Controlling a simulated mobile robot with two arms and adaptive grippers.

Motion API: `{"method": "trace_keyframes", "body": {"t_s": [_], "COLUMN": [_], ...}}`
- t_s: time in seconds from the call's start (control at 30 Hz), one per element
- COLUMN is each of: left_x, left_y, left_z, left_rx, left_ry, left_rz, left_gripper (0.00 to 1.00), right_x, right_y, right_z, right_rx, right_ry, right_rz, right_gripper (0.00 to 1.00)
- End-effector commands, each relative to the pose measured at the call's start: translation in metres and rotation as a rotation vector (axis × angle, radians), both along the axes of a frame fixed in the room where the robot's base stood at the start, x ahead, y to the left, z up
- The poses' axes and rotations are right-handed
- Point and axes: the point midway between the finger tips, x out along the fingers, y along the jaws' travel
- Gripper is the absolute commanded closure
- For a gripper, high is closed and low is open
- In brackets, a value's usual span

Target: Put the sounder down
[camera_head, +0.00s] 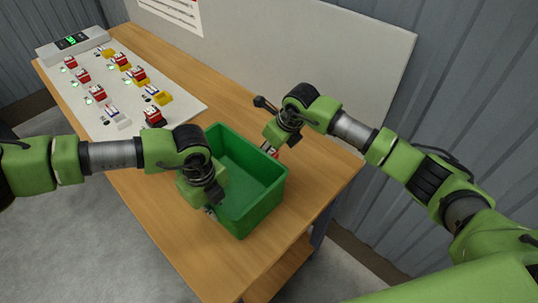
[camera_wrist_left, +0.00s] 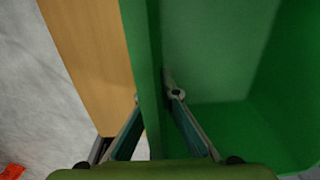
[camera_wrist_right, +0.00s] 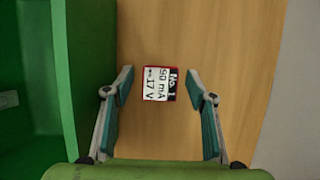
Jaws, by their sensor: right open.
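A red sounder with a white label reading "No. 1", "90 mA", "17 V" (camera_wrist_right: 160,84) lies on the wooden table beside the green crate (camera_wrist_right: 88,75). My right gripper (camera_wrist_right: 158,85) is open, with a finger on each side of the sounder and gaps between. In the head view only a small red bit of the sounder (camera_head: 271,152) shows under my right gripper (camera_head: 272,147). My left gripper (camera_head: 211,210) is at the crate's near wall. In the left wrist view its fingers (camera_wrist_left: 155,97) close on the crate wall (camera_wrist_left: 149,65), one inside, one outside.
A pale board (camera_head: 186,100) with several red, white and yellow pieces lies at the table's far left, with a grey display unit (camera_head: 73,42) behind it. A grey panel (camera_head: 300,50) stands along the back edge. Bare wooden table (camera_head: 160,200) lies left of the crate.

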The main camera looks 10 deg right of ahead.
Motion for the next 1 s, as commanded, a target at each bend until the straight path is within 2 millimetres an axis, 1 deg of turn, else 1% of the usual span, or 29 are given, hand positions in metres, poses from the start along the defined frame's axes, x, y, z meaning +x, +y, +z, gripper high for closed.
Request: {"method": "trace_keyframes", "body": {"t_s": [0.1,0.27,0.37,0.4,0.43,0.47,0.53,0.57,0.77,0.87,1.0], "left_x": [0.0,0.0,0.0,0.0,0.0,0.0,0.0,0.0,0.0,0.0,0.0], "left_y": [0.0,0.0,0.0,0.0,0.0,0.0,0.0,0.0,0.0,0.0,0.0], "left_z": [0.001,0.001,0.001,0.001,0.001,0.001,0.001,0.001,0.001,0.001,0.001], "left_rx": [-0.001,-0.001,-0.001,-0.001,-0.001,-0.001,-0.001,-0.001,-0.001,-0.001,-0.002], "left_ry": [-0.001,-0.001,-0.001,-0.001,-0.001,-0.001,-0.001,-0.001,-0.001,-0.001,-0.001], "left_rz": [0.0,0.0,0.0,0.0,0.0,0.0,0.0,0.0,0.0,0.0,0.0], "left_gripper": [1.0,1.0,1.0,1.0,1.0,1.0,1.0,1.0,1.0,1.0,1.0], "right_x": [0.002,0.002,0.002,0.002,0.002,0.002,0.002,0.002,0.002,0.003,0.003], "right_y": [0.0,0.0,0.0,0.0,0.0,0.0,0.001,0.0,0.0,0.001,0.001], "right_z": [-0.004,-0.004,-0.004,-0.004,-0.004,-0.004,-0.003,-0.003,-0.001,0.009,0.035], "right_rx": [-0.002,-0.002,-0.001,-0.001,-0.001,-0.001,-0.001,-0.001,0.0,0.001,0.0], "right_ry": [-0.001,-0.001,-0.001,-0.001,-0.001,-0.001,-0.002,-0.002,-0.003,-0.005,-0.007], "right_rz": [-0.001,-0.001,0.0,0.0,0.0,0.0,-0.001,-0.001,-0.001,0.0,-0.001], "right_gripper": [0.49,0.49,0.72,0.82,0.9,0.93,0.93,0.97,0.97,0.97,0.97]}}
